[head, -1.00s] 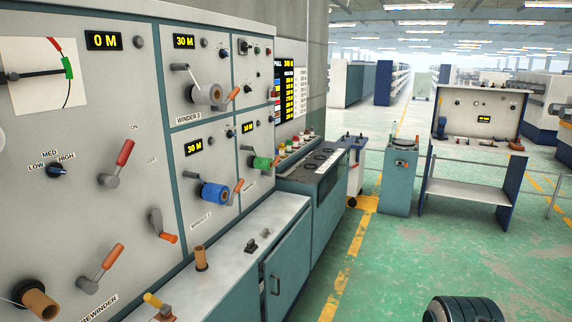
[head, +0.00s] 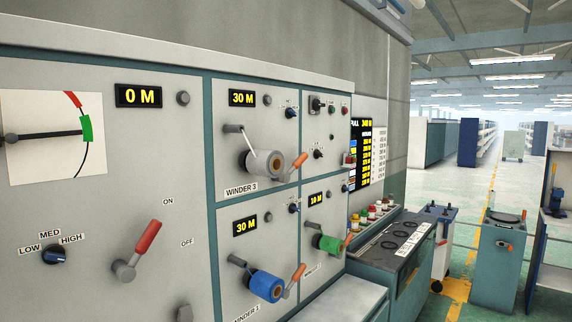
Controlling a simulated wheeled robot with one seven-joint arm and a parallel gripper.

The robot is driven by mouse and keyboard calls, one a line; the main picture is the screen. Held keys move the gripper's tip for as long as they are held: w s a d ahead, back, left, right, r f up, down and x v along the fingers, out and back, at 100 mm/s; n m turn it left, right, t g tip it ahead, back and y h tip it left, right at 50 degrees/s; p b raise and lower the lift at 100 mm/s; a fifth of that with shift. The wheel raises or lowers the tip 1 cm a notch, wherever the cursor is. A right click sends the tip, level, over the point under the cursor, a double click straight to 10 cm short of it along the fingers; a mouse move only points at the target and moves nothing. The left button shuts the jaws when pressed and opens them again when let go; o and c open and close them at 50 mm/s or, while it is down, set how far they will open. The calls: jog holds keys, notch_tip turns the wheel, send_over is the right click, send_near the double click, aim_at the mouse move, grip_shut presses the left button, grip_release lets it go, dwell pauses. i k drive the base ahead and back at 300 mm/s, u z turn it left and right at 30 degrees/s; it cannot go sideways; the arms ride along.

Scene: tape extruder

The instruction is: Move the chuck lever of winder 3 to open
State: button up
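The winder 3 panel (head: 221,151) is on the upper part of the grey machine front, marked by its label WINDER 3 (head: 241,190). It carries a spool of silver-grey tape (head: 263,164). An orange-handled lever (head: 298,162) sits at the right of this spool, its handle slanting up to the right. Its base is partly hidden by the spool. No words for its positions are readable beside it. My gripper is not in view.
Below, another winder holds a blue spool (head: 265,286) with its own orange lever (head: 294,279). A green spool (head: 328,243) is to its right. A big red lever (head: 148,237) stands out at left. A dark-topped cabinet (head: 395,245) stands beyond.

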aim_at(285, 178)
jog(key=z, duration=0.05)
jog(key=k, duration=0.65)
jog(key=z, duration=0.75)
jog(key=i, duration=1.05)
jog(key=u, duration=0.45)
jog(key=i, duration=0.55)
jog(key=u, duration=0.65)
